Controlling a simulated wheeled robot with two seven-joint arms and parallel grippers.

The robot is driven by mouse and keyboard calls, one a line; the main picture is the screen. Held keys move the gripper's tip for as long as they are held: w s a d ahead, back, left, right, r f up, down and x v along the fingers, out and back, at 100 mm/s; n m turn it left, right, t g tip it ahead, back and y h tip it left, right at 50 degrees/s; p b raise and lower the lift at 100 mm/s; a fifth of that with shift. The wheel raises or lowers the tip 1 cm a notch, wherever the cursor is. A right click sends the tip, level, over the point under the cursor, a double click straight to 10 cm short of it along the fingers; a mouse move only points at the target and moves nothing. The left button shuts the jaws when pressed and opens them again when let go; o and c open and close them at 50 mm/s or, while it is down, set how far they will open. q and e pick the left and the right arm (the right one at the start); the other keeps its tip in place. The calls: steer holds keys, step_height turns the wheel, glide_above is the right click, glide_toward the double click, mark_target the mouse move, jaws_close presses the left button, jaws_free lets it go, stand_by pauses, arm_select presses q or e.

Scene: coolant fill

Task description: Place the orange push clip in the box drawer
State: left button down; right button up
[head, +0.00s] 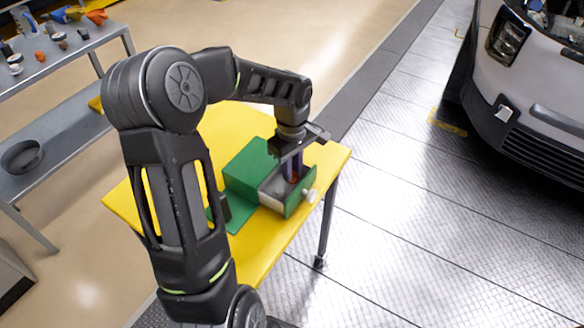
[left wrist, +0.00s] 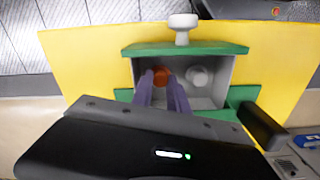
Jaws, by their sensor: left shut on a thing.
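The green box (head: 250,166) stands on the yellow table with its drawer (head: 270,203) pulled open. The drawer has a pale inside, a green front and a white knob (head: 310,195); it also shows in the left wrist view (left wrist: 215,99). My left gripper (head: 292,172) points down into the open drawer, its fingers shut on the orange push clip (left wrist: 161,75). The clip is at the fingertips, within the drawer's left half in the left wrist view. Whether it touches the drawer floor I cannot tell. My right gripper is out of view.
A round white piece (left wrist: 197,77) lies in the drawer beside the clip. The yellow table (head: 330,160) is largely bare around the box. A grey shelf (head: 60,62) with small parts stands at the left, and a white car (head: 530,110) at the right.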

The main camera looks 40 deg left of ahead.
arm_select(q)
steer(key=shift+f, duration=0.2)
steer(key=c, duration=1.6)
jaws_free()
steer(key=shift+r, duration=0.1)
steer(key=shift+o, duration=0.2)
step_height(320, 180, up, 12)
steer(key=shift+r, duration=0.2)
